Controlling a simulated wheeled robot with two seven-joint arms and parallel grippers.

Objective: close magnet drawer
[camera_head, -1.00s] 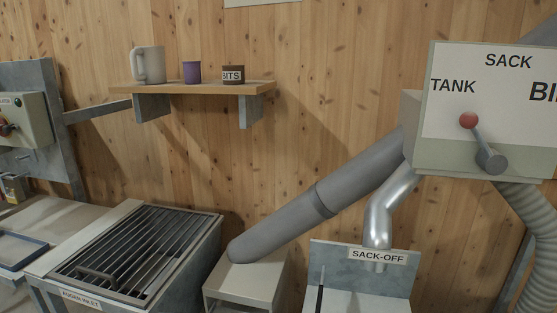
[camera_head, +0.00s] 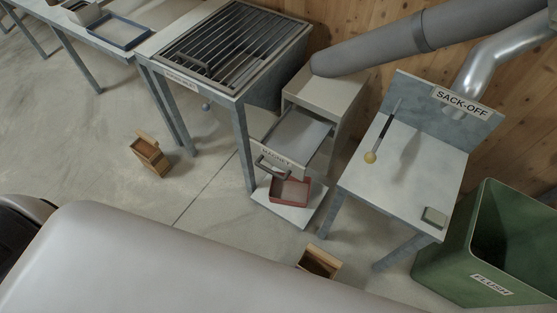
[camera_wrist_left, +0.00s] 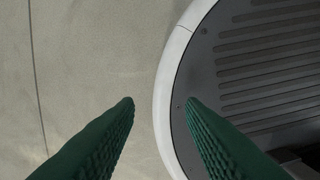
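The magnet drawer (camera_head: 296,141) is pulled out of the pale housing (camera_head: 332,98) below the grey auger tube. Its front carries a MAGNET label and a dark bar handle (camera_head: 272,168). My left gripper (camera_wrist_left: 160,102) shows in the left wrist view as two green ridged fingers, apart and with nothing between them. It points down at the floor and my round base, away from the drawer. In the head view neither gripper shows; a large pale part of my own body fills the bottom left.
A red tray (camera_head: 290,190) sits on a low shelf under the drawer. The grated auger inlet (camera_head: 232,48) stands left, the sack-off table (camera_head: 405,170) right, and a green FLUSH bin (camera_head: 493,240) far right. Small wooden boxes (camera_head: 152,158) lie on the open floor.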

